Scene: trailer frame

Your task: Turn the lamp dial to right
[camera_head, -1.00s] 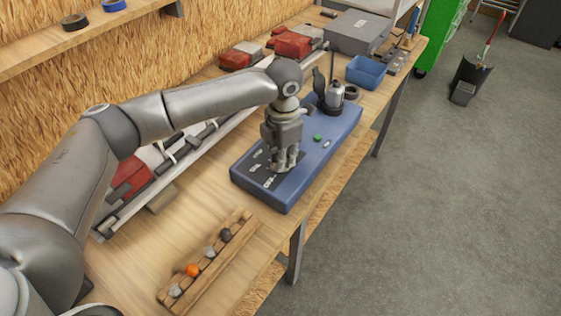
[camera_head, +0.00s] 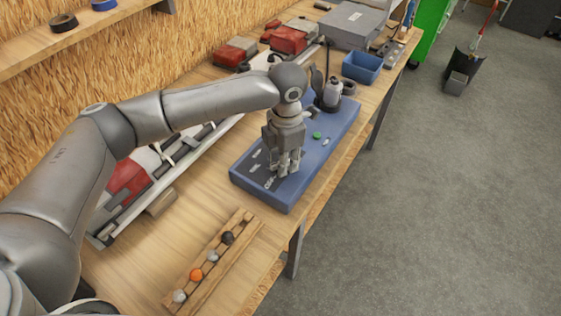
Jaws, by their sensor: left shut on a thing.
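A blue box (camera_head: 335,151) lies on the workbench, with a black panel (camera_head: 250,172) bearing small pale marks at its near left end. My left gripper (camera_head: 284,170) points down over this panel, its fingers closed at the panel's surface. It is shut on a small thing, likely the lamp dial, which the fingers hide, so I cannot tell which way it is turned. A green button (camera_head: 317,135) shows on the box right of the gripper. My right gripper is out of view.
A wooden rack (camera_head: 233,252) with several small balls stands on the bench in front of the box. Red cases (camera_head: 290,40) lie farther back.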

